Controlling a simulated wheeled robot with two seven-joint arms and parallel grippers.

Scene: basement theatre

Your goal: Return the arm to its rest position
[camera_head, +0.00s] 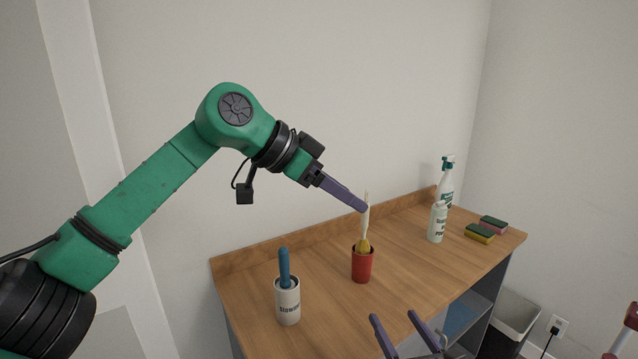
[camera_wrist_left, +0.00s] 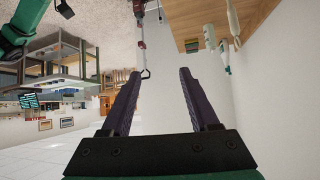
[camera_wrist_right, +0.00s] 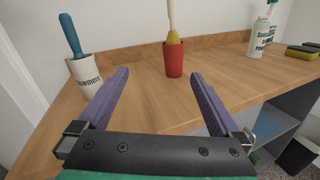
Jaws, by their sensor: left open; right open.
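My left arm is green and reaches in from the left in the head view. Its gripper (camera_head: 345,194) is raised above the counter, its tip in front of or close to the brush handle in the picture. In the left wrist view the left gripper (camera_wrist_left: 160,75) is open, with nothing between its purple fingers. My right gripper (camera_head: 397,322) shows low in the head view, near the counter's front edge. In the right wrist view the right gripper (camera_wrist_right: 158,80) is open and empty, pointing toward the red cup (camera_wrist_right: 174,60).
The wooden counter (camera_head: 320,306) bears a white canister (camera_head: 287,303) with a blue handle, a red cup (camera_head: 362,266) holding a brush (camera_head: 365,215), a white bottle (camera_head: 437,224), a spray bottle (camera_head: 446,186) and sponges (camera_head: 480,234). A bin (camera_head: 514,314) stands right of the counter.

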